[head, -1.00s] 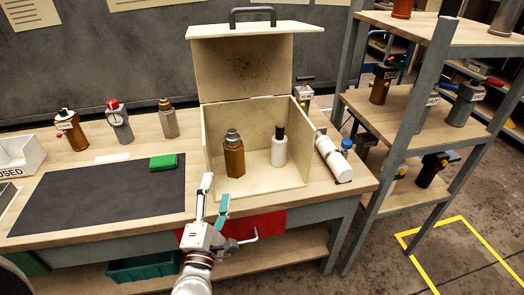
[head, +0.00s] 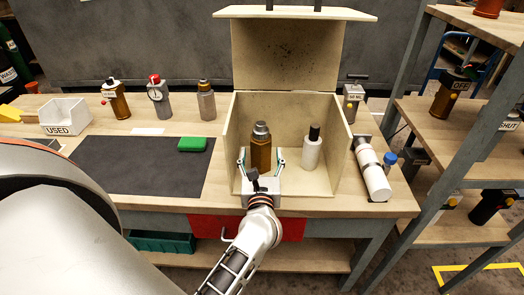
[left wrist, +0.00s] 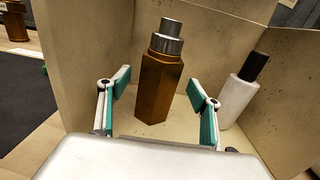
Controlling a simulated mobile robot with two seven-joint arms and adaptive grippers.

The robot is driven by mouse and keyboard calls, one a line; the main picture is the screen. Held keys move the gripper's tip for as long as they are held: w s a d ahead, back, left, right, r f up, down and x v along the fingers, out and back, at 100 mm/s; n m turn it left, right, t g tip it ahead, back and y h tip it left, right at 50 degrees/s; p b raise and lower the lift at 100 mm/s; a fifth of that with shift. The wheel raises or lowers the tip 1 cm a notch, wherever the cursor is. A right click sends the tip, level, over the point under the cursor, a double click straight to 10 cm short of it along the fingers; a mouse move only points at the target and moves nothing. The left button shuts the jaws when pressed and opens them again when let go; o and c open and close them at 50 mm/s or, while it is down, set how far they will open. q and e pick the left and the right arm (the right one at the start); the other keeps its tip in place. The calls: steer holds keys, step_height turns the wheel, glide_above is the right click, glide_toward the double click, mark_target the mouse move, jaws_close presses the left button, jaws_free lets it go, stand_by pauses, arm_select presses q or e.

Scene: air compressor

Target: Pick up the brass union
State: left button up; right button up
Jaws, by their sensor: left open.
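The brass union (head: 261,150) is a brown-gold hexagonal body with a silver collared top. It stands upright inside the open cream box, left of the middle. In the left wrist view the brass union (left wrist: 159,85) stands ahead, beyond and between the two fingers. My left gripper (head: 262,165) is open at the front of the box, its fingers pointing in toward the union. Its teal-padded fingers also show in the left wrist view (left wrist: 160,108), spread apart with nothing between the pads. The union's lower part is hidden by the gripper in the head view. My right gripper is not in view.
A white bottle with a black cap (head: 312,150) stands in the box to the right of the union. The box (head: 338,165) has side walls and a raised lid. A white cylinder (head: 373,172) lies right of the box. A dark mat (head: 130,170) lies left.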

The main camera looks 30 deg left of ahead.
arm_select(q)
steer(key=shift+x, duration=2.35)
steer(key=shift+r, duration=0.2)
steer(key=c, duration=1.6)
steer(key=shift+r+p, duration=0.15)
steer(key=shift+p, duration=0.15)
jaws_close()
